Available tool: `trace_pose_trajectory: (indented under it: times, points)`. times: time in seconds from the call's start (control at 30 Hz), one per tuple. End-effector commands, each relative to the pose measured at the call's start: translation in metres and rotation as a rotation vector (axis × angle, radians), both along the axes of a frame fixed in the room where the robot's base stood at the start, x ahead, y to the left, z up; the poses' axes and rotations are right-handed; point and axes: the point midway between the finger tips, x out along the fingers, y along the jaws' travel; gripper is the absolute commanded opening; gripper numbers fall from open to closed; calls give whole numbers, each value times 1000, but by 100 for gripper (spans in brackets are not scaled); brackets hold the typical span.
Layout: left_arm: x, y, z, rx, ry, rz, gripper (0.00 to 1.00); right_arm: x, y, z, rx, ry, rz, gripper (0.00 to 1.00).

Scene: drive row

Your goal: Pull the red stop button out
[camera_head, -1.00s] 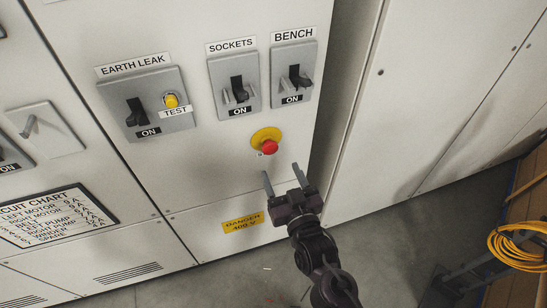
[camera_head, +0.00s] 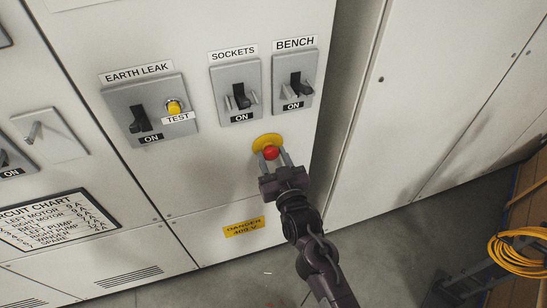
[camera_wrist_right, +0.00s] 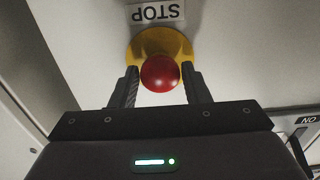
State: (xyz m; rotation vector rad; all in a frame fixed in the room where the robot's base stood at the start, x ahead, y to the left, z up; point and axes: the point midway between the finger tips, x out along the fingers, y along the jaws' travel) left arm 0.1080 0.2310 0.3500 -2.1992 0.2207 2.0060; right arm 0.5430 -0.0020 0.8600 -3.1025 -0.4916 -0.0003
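The red stop button (camera_head: 271,153) sits on a round yellow plate (camera_head: 265,141) on the light cabinet front, below the SOCKETS and BENCH switches. My right gripper (camera_head: 273,158) is open, with one finger on each side of the button. In the right wrist view the red button (camera_wrist_right: 160,73) shows between the two fingertips of the gripper (camera_wrist_right: 160,80), with the yellow plate (camera_wrist_right: 160,42) behind it and an upside-down STOP label (camera_wrist_right: 157,12). I cannot tell whether either finger touches the button. My left gripper is not in view.
The SOCKETS switch (camera_head: 239,97) and BENCH switch (camera_head: 294,85) are above the button. The EARTH LEAK switch (camera_head: 140,114) with its yellow TEST button (camera_head: 174,107) is to the left. A yellow danger label (camera_head: 244,227) is below. A coiled yellow cable (camera_head: 518,252) hangs at the right.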

Motion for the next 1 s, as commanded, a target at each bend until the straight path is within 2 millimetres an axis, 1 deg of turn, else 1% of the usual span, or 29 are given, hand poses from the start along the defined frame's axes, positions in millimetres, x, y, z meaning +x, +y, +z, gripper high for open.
trace_pose_trajectory:
  times: [0.03,0.07,0.3,0.43,0.6,0.87,0.9,1.0]
  points:
    - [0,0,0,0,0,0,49,0,0,0,0,0,0,36]
    - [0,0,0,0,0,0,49,0,0,0,0,0,0,32]
    - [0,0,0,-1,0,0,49,0,0,0,0,0,0,0]
    - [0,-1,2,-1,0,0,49,-2,-1,1,-1,1,0,0]
    - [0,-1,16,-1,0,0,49,-13,-4,2,-3,3,0,0]
    - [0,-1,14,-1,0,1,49,-14,-5,-1,-1,2,0,0]
    - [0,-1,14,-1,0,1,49,-14,-4,-2,-1,2,0,41]
    - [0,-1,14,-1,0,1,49,-14,-5,-1,-1,2,0,54]
